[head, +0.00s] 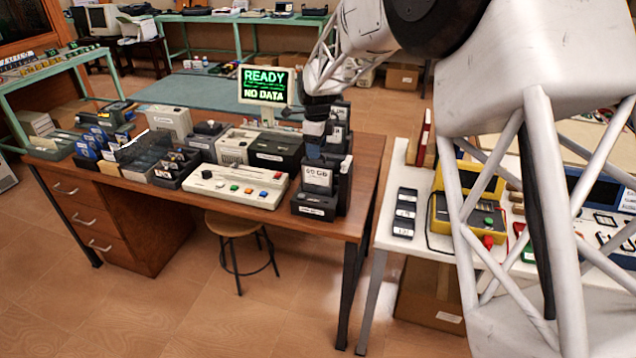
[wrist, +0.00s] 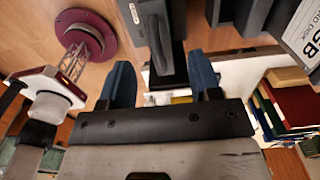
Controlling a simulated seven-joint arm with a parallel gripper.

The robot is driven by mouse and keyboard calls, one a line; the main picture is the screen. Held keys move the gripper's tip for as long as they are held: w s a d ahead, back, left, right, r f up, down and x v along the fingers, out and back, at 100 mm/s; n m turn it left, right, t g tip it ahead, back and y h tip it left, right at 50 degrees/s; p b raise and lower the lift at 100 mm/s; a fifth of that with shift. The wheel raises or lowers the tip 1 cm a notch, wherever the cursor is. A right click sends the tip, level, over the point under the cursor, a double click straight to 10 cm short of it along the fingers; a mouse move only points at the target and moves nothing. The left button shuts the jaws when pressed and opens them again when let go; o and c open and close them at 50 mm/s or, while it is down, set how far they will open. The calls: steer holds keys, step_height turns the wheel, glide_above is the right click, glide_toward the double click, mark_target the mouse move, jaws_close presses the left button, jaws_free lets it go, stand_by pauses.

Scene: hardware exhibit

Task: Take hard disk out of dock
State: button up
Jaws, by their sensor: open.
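The hard disk (head: 317,178), a dark block with a white label reading about "60 GB", stands upright in a black dock (head: 314,206) at the right end of the wooden desk. My gripper (head: 313,142) is open, with blue fingers, just above and behind the disk's top. In the wrist view my gripper (wrist: 161,78) has a dark upright piece between or beyond its fingers; I cannot tell which part it is. A grey block with a "GB" label (wrist: 300,35) is at the upper right there, outside the fingers; I cannot tell if it is the same disk.
More labelled dark drives (head: 338,128) stand behind the dock. A cream control panel (head: 236,186) lies left of it, and a screen (head: 263,86) reading "READY NO DATA" stands behind. A white table (head: 400,238) with a yellow meter (head: 468,220) is at the right.

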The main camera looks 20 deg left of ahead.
mark_target(318, 161)
steer(key=shift+f, duration=0.6)
steer(key=shift+d+f, duration=0.2)
steer(key=shift+f, duration=2.4)
jaws_close()
